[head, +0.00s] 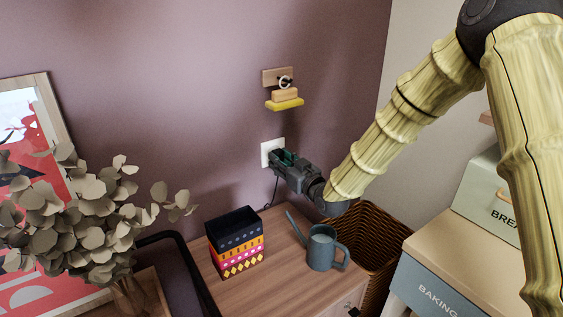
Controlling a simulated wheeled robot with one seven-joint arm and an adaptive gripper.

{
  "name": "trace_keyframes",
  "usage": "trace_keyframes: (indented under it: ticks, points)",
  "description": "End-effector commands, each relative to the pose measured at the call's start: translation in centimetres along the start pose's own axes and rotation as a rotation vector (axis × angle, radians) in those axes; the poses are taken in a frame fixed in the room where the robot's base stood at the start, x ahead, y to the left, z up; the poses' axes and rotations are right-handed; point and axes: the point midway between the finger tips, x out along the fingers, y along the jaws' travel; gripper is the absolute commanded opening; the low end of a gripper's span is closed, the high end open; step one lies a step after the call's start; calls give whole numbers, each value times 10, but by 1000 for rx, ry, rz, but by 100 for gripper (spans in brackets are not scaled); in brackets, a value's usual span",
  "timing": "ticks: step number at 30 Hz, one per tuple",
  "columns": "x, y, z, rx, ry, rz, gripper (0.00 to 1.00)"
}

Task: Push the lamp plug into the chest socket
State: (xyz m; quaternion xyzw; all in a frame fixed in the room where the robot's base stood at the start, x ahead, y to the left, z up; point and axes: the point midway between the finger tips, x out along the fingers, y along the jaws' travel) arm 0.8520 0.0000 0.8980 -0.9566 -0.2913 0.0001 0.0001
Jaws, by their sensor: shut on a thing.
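The chest socket, a white wall plate (265,153), is on the mauve wall just above the wooden chest (275,248). My gripper (276,157) is at the right part of the plate, partly covering it. It is shut on the lamp plug, which the fingers hide. A thin dark cord (276,190) hangs from below the gripper toward the chest top. Whether the plug touches the socket or sits in it cannot be told from this view. No lamp can be made out.
A patterned box (236,245) and a blue-grey watering can (322,250) stand on the chest below my gripper. A wicker basket (372,235) is to the right. A leafy plant (85,220) is at left.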

Motion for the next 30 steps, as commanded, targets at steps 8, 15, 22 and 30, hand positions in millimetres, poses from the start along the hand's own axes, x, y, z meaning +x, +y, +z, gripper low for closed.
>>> trace_keyframes:
  ticks: [8, 15, 22, 30]
  points:
    - [4, 0, 0, 0, 1, 0, 11]
    - [8, 0, 0, 0, 0, 0, 11]
    - [9, 0, 0, 0, 0, 0, 57]
    - [8, 0, 0, 0, 0, 0, 57]
